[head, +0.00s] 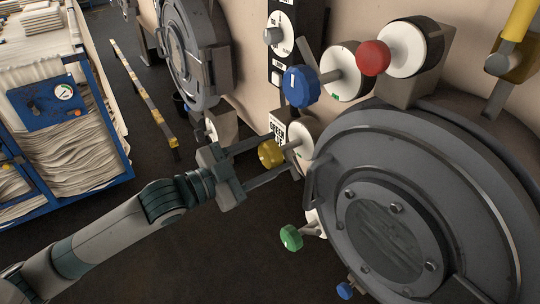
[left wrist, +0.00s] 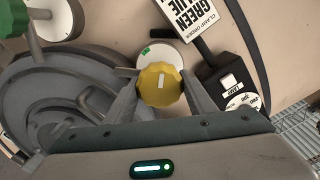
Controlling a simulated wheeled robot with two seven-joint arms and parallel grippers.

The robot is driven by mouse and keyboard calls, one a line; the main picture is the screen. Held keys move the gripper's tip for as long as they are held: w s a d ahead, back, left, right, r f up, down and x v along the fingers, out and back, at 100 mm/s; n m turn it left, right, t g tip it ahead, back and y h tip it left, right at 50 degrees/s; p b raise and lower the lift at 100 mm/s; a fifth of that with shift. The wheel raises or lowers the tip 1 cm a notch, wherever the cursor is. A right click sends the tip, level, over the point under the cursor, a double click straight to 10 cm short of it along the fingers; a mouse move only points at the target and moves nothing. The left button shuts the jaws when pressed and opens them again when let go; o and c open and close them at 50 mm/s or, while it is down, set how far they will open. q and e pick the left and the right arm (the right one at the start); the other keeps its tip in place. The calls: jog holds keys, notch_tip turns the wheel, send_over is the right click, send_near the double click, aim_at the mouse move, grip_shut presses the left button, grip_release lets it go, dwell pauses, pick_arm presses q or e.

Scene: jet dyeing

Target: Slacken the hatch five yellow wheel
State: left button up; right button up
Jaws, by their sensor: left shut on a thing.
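The yellow wheel (head: 270,154) sits on a short stem in front of a pale round dial, at the left edge of the big grey round hatch (head: 415,215). My left gripper (head: 284,153) reaches in from the left, one finger on each side of the wheel, shut on it. In the left wrist view the yellow wheel (left wrist: 160,84) shows between the two fingers (left wrist: 161,88), with a white mark on its face and a green mark on the dial behind. I cannot read a hatch number. My right gripper is not in view.
A blue wheel (head: 301,87) and a red wheel (head: 373,58) are above, a green wheel (head: 291,238) below, and a small blue wheel (head: 345,291) lower still. A clamp order sign (left wrist: 192,18) is beside the yellow wheel. A blue cart (head: 95,122) with folded cloth stands left.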

pick_arm(q)
jog(key=m, duration=0.3)
jog(key=shift+m, duration=0.4)
jog(key=m, duration=0.3)
jog(key=shift+m, duration=0.3)
jog(key=m, duration=0.2)
jog(key=shift+m+p, duration=0.3)
jog(key=m+p, duration=0.1)
jog(key=m, duration=0.2)
jog(key=shift+m, duration=0.4)
jog(key=m+p, duration=0.2)
jog(key=m, duration=0.4)
jog(key=m+p, duration=0.2)
jog(key=m, duration=0.3)
jog(key=shift+f+p, duration=0.1)
jog(key=shift+p, duration=0.25)
jog(key=shift+f+m+p, duration=0.1)
jog(key=shift+m+p, duration=0.25)
jog(key=shift+m, duration=0.65)
